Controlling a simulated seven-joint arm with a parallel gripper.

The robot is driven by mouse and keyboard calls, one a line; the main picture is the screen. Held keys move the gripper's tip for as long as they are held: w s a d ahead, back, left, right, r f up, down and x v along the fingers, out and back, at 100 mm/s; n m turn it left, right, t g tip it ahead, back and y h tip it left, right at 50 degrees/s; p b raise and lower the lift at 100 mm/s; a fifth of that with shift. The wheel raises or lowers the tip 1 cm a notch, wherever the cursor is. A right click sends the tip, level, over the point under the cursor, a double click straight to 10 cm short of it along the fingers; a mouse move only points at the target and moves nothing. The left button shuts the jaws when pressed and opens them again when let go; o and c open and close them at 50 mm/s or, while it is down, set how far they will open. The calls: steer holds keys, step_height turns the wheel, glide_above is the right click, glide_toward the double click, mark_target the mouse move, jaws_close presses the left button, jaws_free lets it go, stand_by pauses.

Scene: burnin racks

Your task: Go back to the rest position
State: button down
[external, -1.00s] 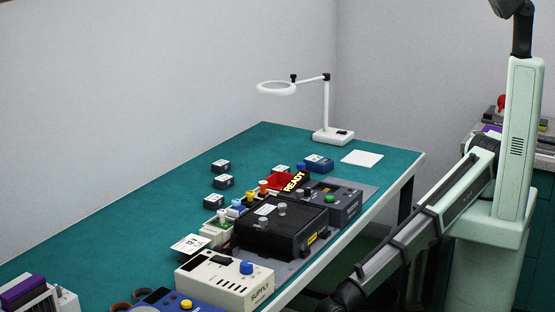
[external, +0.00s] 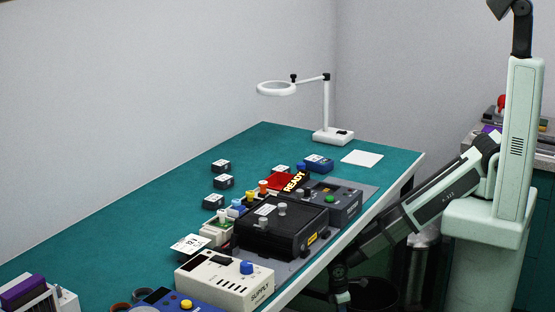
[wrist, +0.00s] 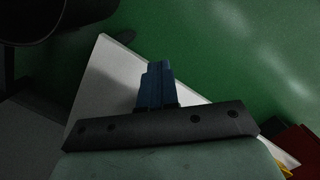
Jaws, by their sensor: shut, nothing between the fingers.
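My gripper (wrist: 157,84) shows in the wrist view as blue fingers close together, shut with nothing between them. Behind the fingers is a pale, wedge-shaped surface, with green floor beyond. In the external view my arm reaches down from its column to the near side of the green-topped bench (external: 130,225). The lower part of the arm is beside and below the bench edge, and the fingertips cannot be made out there.
A black box (external: 280,240), a white supply unit (external: 222,278) and a grey unit with a green button (external: 335,208) stand near the bench's front edge. A magnifier lamp (external: 328,110) stands at the back. A dark bin (external: 375,293) is under the bench edge.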

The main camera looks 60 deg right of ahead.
steer(key=s+d+m+g, duration=0.2)
steer(key=s+d, duration=0.2)
steer(key=d, duration=0.5)
steer(key=s+d+m+g, duration=0.1)
steer(key=s+d+m, duration=0.2)
steer(key=s+d, duration=0.35)
steer(key=s+d+r+m+g+y, duration=0.1)
steer(key=s+d+m+g, duration=0.1)
steer(key=s+d, duration=0.7)
steer(key=shift+s+d+r+m+g, duration=0.25)
steer(key=shift+s+d+m+g, duration=0.05)
steer(key=shift+d+m, duration=0.6)
